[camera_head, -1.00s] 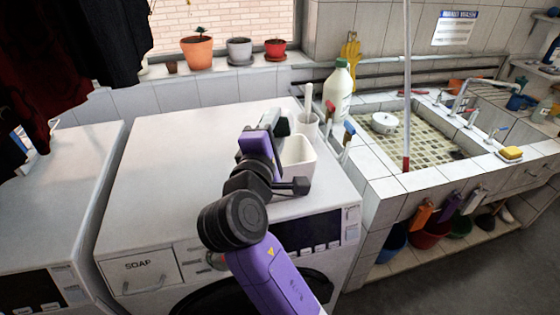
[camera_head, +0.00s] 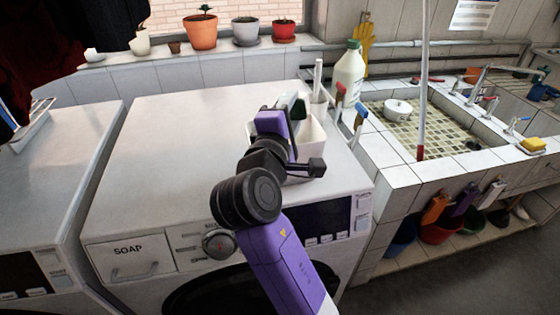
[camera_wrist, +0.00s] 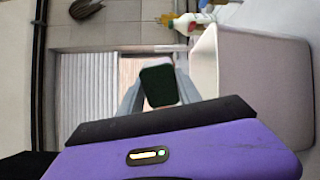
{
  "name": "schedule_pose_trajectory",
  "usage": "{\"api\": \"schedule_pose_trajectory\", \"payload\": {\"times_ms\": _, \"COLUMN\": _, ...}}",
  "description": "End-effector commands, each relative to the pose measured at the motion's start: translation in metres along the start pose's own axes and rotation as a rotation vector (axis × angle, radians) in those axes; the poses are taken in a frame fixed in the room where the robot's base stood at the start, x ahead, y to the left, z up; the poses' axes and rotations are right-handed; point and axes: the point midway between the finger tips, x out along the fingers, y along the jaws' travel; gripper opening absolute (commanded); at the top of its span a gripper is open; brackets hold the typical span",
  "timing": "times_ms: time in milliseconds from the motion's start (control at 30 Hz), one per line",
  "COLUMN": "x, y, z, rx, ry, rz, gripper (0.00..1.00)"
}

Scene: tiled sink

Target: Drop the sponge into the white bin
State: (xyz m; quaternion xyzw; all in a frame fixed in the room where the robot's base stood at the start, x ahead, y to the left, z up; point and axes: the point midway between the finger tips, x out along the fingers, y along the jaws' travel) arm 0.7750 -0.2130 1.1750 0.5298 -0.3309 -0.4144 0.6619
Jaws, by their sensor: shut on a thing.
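My gripper (camera_wrist: 157,92) is shut on a dark green sponge (camera_wrist: 160,86) with a pale face, seen between the fingers in the wrist view. In the head view my gripper (camera_head: 289,108) is at the left and back side of the white bin (camera_head: 310,136), partly covering it. The bin stands on the right part of the washing machine top. In the wrist view the bin (camera_wrist: 208,62) is just right of the sponge. I cannot tell whether the sponge is over the opening. The bin's inside is mostly hidden.
A white bottle (camera_head: 349,75) and a holder with a brush (camera_head: 318,103) stand behind and right of the bin. A tiled sink (camera_head: 398,178) is at the right, with a yellow sponge (camera_head: 533,144) on its edge. The machine top (camera_head: 170,145) is clear at left.

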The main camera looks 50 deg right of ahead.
Motion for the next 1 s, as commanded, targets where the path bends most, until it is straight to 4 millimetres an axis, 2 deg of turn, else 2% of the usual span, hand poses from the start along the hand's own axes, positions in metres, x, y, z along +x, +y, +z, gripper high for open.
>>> {"api": "schedule_pose_trajectory", "payload": {"times_ms": 267, "x": 0.0, "y": -0.001, "z": 0.0, "rx": 0.0, "ry": 0.0, "rz": 0.0, "gripper": 0.08}}
{"api": "schedule_pose_trajectory", "payload": {"times_ms": 300, "x": 0.0, "y": -0.001, "z": 0.0, "rx": 0.0, "ry": 0.0, "rz": 0.0, "gripper": 0.47}}
{"api": "schedule_pose_trajectory", "payload": {"times_ms": 400, "x": 0.0, "y": -0.001, "z": 0.0, "rx": 0.0, "ry": 0.0, "rz": 0.0, "gripper": 0.66}}
{"api": "schedule_pose_trajectory", "payload": {"times_ms": 767, "x": -0.003, "y": -0.001, "z": -0.001, "rx": 0.0, "ry": 0.001, "rz": 0.001, "gripper": 0.66}}
{"api": "schedule_pose_trajectory", "payload": {"times_ms": 867, "x": -0.012, "y": -0.001, "z": -0.001, "rx": 0.001, "ry": 0.003, "rz": 0.003, "gripper": 0.66}}
{"api": "schedule_pose_trajectory", "payload": {"times_ms": 1000, "x": -0.035, "y": -0.002, "z": -0.002, "rx": 0.001, "ry": 0.005, "rz": 0.002, "gripper": 0.66}}
